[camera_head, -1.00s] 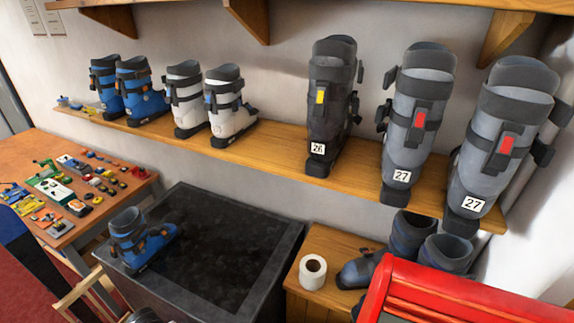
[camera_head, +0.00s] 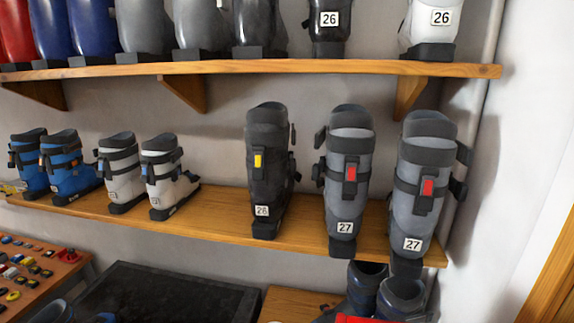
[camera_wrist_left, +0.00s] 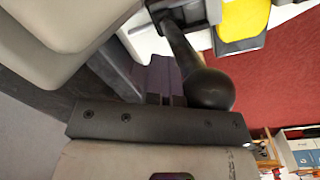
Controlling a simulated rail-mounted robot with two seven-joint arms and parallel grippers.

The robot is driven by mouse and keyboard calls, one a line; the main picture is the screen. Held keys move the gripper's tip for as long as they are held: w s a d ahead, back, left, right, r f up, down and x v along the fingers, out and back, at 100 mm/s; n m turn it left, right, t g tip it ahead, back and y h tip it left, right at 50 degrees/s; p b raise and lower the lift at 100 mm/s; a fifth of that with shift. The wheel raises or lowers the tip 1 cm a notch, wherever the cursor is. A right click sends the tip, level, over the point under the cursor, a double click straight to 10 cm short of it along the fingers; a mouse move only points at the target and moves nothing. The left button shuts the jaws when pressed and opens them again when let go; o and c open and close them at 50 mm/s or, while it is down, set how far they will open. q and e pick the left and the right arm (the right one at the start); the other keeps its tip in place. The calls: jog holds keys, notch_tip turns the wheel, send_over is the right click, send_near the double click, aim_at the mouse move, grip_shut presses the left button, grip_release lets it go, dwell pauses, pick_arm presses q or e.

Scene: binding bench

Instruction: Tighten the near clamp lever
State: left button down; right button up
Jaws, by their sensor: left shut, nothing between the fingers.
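In the left wrist view, a dark lever (camera_wrist_left: 182,45) with a round black knob (camera_wrist_left: 210,90) slants down and right from a grey and white fitting with a yellow part (camera_wrist_left: 242,18). I take it for a clamp lever; I cannot tell whether it is the near one. My left gripper (camera_wrist_left: 162,78) is shut and empty, close beside the lever and knob. Whether it touches them is unclear. The head view shows neither a clamp lever nor either gripper. My right gripper is in no view.
In the head view, numbered ski boots (camera_head: 347,190) stand on a wooden shelf (camera_head: 225,232), with more boots on an upper shelf (camera_head: 280,69). A dark-topped bin (camera_head: 165,295) stands below. A bench with small parts (camera_head: 70,268) is at left. Red floor (camera_wrist_left: 285,75) shows in the wrist view.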

pick_arm(q)
jog(key=a+f, duration=0.3)
jog(key=f, duration=0.1)
notch_tip(320, 180, up, 10)
jog(key=shift+s+d+n+g+y+p, duration=0.15)
jog(key=shift+n+g+y+p, duration=0.15)
jog(key=shift+y, duration=0.1)
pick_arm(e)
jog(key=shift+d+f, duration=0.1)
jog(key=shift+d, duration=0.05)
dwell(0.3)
